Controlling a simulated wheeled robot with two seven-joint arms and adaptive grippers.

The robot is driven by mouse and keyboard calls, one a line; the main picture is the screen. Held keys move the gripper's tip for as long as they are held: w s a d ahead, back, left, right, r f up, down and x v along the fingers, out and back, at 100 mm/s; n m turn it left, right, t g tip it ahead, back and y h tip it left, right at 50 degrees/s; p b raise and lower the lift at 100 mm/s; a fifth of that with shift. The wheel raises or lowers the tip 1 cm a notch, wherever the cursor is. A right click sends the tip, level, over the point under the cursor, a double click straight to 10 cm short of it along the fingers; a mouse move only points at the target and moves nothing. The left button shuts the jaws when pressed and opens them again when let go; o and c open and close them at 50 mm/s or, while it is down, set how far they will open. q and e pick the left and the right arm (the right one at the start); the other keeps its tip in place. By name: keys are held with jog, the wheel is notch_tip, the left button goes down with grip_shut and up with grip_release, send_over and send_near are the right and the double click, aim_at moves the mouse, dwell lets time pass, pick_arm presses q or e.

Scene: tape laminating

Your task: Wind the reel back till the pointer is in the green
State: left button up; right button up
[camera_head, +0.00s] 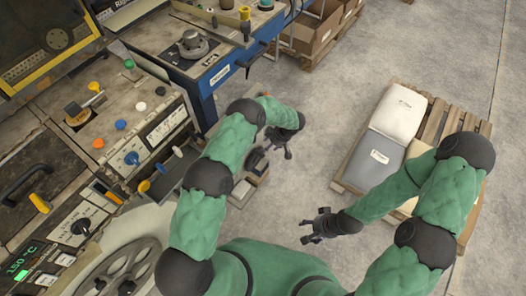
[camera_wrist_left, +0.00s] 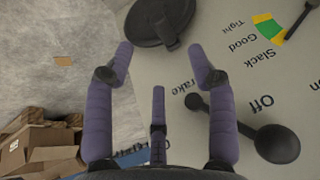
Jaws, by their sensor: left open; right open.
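In the left wrist view a pale panel carries a gauge (camera_wrist_left: 268,28) with a yellow, green and orange arc, labelled Tight, Good and Slack. Its black pointer (camera_wrist_left: 298,20) has its tip by the orange end, outside the green. A dark disc with a knob (camera_wrist_left: 160,22) lies beyond the fingertips; I cannot tell whether it belongs to the reel. My left gripper (camera_wrist_left: 160,62) is open and empty, apart from the disc; it also shows in the head view (camera_head: 282,143). My right gripper (camera_head: 312,226) is open and empty above the floor.
A black lever (camera_wrist_left: 275,143) stands near the Off marking beside the left gripper's finger. A control bench (camera_head: 105,125) with several coloured knobs lies at left. A pallet (camera_head: 440,120) with bags is at right. Cardboard boxes (camera_head: 312,30) stand at the back.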

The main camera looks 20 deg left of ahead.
pick_arm(q)
jog(key=b+x, duration=0.3)
jog(key=x, duration=0.5)
grip_shut()
